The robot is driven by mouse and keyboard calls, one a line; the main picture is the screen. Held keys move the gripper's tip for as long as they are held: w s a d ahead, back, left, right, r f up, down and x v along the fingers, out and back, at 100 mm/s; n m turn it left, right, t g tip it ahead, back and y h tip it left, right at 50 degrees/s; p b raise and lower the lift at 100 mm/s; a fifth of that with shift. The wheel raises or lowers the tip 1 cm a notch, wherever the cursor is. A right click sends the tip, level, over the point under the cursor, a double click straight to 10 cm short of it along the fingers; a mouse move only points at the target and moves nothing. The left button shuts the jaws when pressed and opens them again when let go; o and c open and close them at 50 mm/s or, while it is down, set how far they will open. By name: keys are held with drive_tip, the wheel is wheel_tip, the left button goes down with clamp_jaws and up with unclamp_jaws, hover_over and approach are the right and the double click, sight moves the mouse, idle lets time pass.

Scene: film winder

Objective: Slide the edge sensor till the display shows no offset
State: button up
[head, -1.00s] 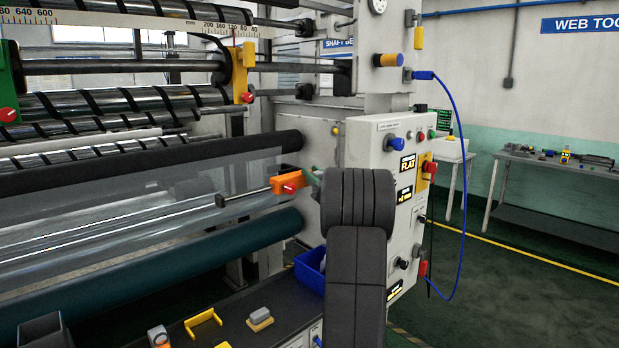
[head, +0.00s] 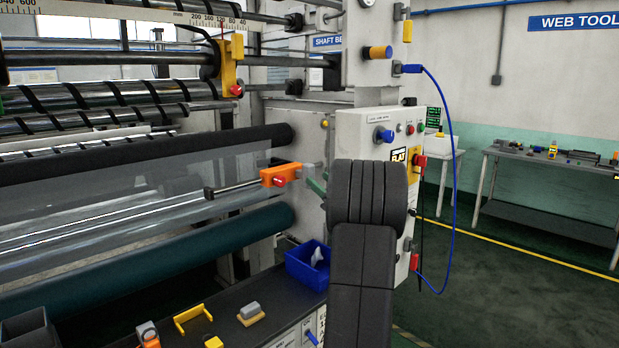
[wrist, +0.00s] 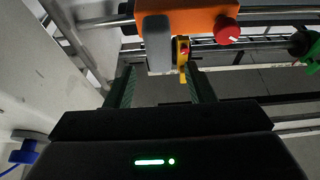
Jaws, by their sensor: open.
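The edge sensor is an orange block (head: 278,176) with a red knob on a thin rail beside the clear web in the head view. In the wrist view the orange block (wrist: 190,22) and its red knob (wrist: 228,31) are at the top. A grey tab (wrist: 156,42) hangs from the block, at or just beyond the gap between my fingertips. My gripper (wrist: 160,72) is open, its green fingers to either side of the tab; contact cannot be told. In the head view my arm hides most of my gripper.
The grey cabinet (head: 375,122) stands close behind my arm. A dark roller (head: 150,151) and a teal roller (head: 160,252) run left of the sensor. A blue bin (head: 308,270) and small parts lie on the bench below. The floor at right is clear.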

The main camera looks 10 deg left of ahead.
sight(303, 168)
drive_tip(key=b+v, duration=0.1)
drive_tip(key=v, duration=0.5)
drive_tip(key=shift+f, duration=0.1)
drive_tip(key=p+x, duration=0.3)
drive_tip(key=x, duration=1.1)
drive_tip(key=shift+r+p, duration=0.2)
drive_tip(key=shift+p, duration=0.2)
drive_tip(key=shift+s+a+f, duration=0.15)
drive_tip(key=shift+s+a, duration=0.25)
drive_tip(key=shift+s, duration=0.15)
